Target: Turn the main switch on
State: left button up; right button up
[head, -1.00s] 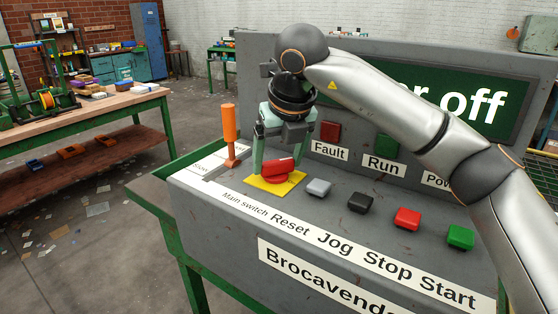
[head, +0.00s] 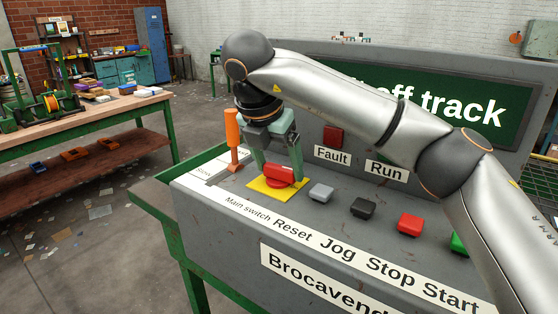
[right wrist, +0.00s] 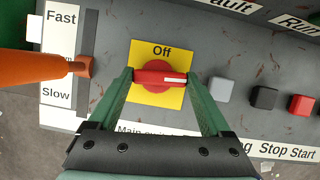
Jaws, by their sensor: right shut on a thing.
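The main switch is a red rotary knob (head: 279,173) on a yellow plate (head: 262,188) at the left of the grey panel. My right gripper (head: 279,178) is shut on the knob, with one finger at each end of its bar. In the right wrist view the knob (right wrist: 158,77) lies crosswise, its white mark pointing right. My left gripper is not in view.
An orange lever (head: 233,135) stands close left of the gripper. Grey (head: 321,192), black (head: 363,207), red (head: 410,224) and green (head: 458,243) buttons run to the right. A green display (head: 450,108) behind reads "off track", partly hidden by my arm.

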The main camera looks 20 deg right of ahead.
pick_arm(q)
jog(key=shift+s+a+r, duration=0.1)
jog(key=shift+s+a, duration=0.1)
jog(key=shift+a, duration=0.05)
pick_arm(e)
jog(key=shift+r+m, duration=0.1)
jog(key=shift+m, duration=0.5)
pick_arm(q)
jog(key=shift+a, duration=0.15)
pick_arm(e)
jog(key=o, duration=1.2)
jog(key=shift+g, duration=0.3)
jog(key=shift+c, duration=0.2)
jog(key=shift+a+r+p, duration=0.15)
jog(key=shift+r+p, duration=0.2)
jog(key=shift+r, duration=0.05)
pick_arm(q)
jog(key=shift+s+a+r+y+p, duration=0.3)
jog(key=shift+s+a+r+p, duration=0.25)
jog(key=shift+p, duration=0.55)
pick_arm(e)
jog(key=v, duration=1.1)
jog(key=shift+s+a+r, duration=0.2)
jog(key=shift+s+r, duration=0.05)
